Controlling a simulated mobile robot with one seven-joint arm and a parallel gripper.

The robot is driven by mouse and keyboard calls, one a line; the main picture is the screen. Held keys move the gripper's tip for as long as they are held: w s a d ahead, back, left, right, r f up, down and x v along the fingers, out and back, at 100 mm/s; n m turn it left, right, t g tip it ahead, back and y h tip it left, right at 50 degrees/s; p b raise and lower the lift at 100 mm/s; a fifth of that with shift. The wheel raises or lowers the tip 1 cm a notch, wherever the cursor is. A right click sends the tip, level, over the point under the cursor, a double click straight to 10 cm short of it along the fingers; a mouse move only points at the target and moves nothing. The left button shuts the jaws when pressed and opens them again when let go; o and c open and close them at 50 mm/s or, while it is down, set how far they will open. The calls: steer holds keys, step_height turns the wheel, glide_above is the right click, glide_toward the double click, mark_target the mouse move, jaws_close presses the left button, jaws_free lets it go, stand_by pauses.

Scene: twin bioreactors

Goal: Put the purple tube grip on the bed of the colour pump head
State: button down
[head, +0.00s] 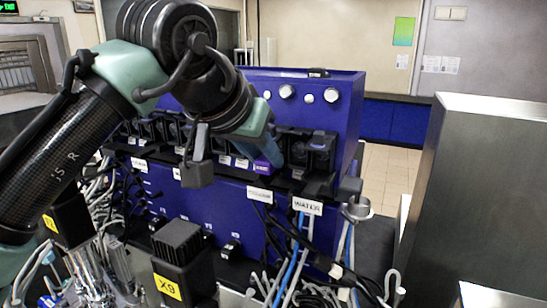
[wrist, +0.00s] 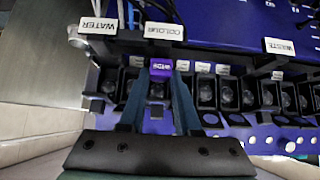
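The purple tube grip (wrist: 160,67) is between the tips of my gripper's blue fingers (wrist: 161,76) in the wrist view and fills the gap between them. In the head view the purple tube grip (head: 263,167) shows just below my gripper (head: 268,152), at the front of the pump row. The colour pump head (wrist: 156,90) lies between the fingers in the wrist view, in line with the upside-down COLOUR label (wrist: 164,31). The fingers partly hide this pump head. I cannot tell whether the grip touches the bed.
More black pump heads (wrist: 228,96) stand close along the row, with the WATER label (wrist: 98,25) and the WASTE label (wrist: 280,46) nearby. Tubes and cables (head: 290,265) hang below the blue housing (head: 335,110). A steel cabinet (head: 480,200) stands at right.

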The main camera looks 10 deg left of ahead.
steer(key=shift+w+f, duration=0.3)
steer(key=shift+f, duration=0.35)
steer(key=shift+s+r, duration=0.25)
steer(key=shift+s, duration=0.25)
steer(key=shift+s+r, duration=0.25)
steer(key=shift+s, duration=0.2)
steer(key=shift+w+f, duration=0.15)
steer(key=shift+f, duration=0.05)
steer(key=c, duration=0.6)
jaws_free()
steer(key=shift+w+f, duration=0.15)
steer(key=shift+w, duration=0.2)
steer(key=shift+s, duration=0.3)
steer(key=shift+w+r, duration=0.1)
steer(key=shift+r, duration=0.25)
steer(key=shift+s+a+r+p, duration=0.1)
steer(key=shift+s+r+p, duration=0.1)
steer(key=shift+r+p, duration=0.1)
steer(key=p+v, duration=0.3)
steer(key=v, duration=0.8)
steer(key=shift+s+f, duration=0.1)
steer(key=shift+s, duration=0.1)
steer(key=shift+f, duration=0.1)
